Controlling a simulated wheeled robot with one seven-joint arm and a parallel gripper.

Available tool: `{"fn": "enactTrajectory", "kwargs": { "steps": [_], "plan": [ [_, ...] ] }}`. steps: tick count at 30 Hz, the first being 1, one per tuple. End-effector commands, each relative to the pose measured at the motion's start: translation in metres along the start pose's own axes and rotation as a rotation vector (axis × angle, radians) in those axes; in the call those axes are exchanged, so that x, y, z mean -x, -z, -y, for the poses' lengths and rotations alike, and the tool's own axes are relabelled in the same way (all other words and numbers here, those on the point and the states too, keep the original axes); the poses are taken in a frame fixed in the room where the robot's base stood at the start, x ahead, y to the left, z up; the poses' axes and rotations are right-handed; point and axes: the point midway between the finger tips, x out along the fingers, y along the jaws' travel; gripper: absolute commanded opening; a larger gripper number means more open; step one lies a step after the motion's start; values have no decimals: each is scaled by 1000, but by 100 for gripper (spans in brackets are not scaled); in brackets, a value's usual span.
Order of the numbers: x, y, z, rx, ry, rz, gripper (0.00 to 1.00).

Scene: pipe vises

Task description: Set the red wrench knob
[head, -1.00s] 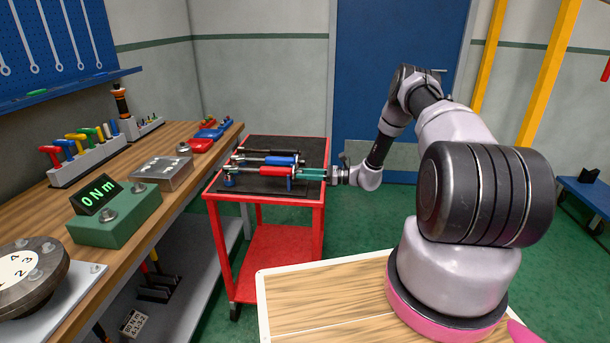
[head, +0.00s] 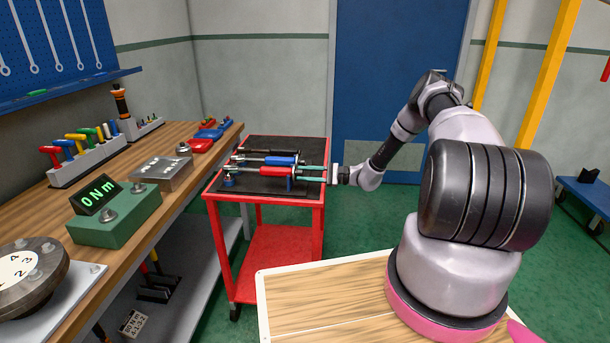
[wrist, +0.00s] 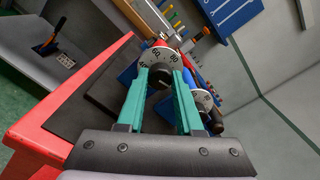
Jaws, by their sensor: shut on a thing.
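The red wrench (head: 273,171) lies near the front of a row of wrenches on the red cart, its knob end toward the right. In the wrist view its knob (wrist: 159,78) is dark, in front of a white scale ring (wrist: 164,57) with numbers such as 60 and 90. My gripper (head: 300,174) reaches in from the right with teal fingers. In the wrist view my gripper (wrist: 160,76) has one fingertip on each side of the knob and is shut on it. The fingertips hide parts of the scale ring.
A blue wrench (head: 283,160) lies close behind the red one; its dial (wrist: 204,101) is just right of my fingers in the wrist view. The red cart (head: 265,207) has a black top. A workbench (head: 196,160) stands to the left, with a green torque display (head: 115,215) reading 0 Nm.

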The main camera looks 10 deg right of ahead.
Motion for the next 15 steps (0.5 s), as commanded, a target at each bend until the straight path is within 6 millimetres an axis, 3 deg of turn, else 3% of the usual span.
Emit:
{"fn": "enactTrajectory", "kwargs": {
  "steps": [15],
  "plan": [
    [1, 0, 1, 480, 3, -1, 0]
  ]
}}
